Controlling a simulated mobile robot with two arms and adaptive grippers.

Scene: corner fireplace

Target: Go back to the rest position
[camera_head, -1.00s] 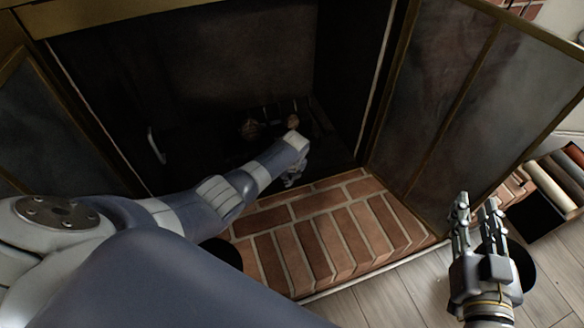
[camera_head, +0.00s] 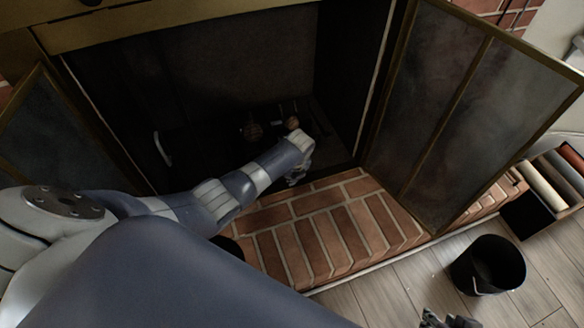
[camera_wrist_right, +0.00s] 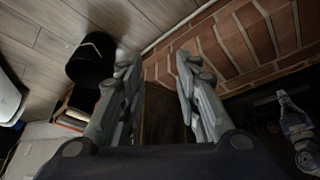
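My left arm reaches across the fireplace front in the head view. My left gripper (camera_head: 298,174) is small and dark at the firebox mouth, just above the brick hearth (camera_head: 335,228). Its fingers are partly hidden by the wrist, so I cannot tell whether they are open. My right gripper shows only its tips at the bottom edge of the head view (camera_head: 446,320). In the right wrist view my right gripper (camera_wrist_right: 157,62) has its two fingers apart with nothing between them.
Open glass doors (camera_head: 455,110) flank the dark firebox (camera_head: 220,70). A black bucket (camera_head: 488,265) stands on the wooden floor (camera_head: 385,290), near a box of books or rolls (camera_head: 548,190). Floor beside the bucket is clear.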

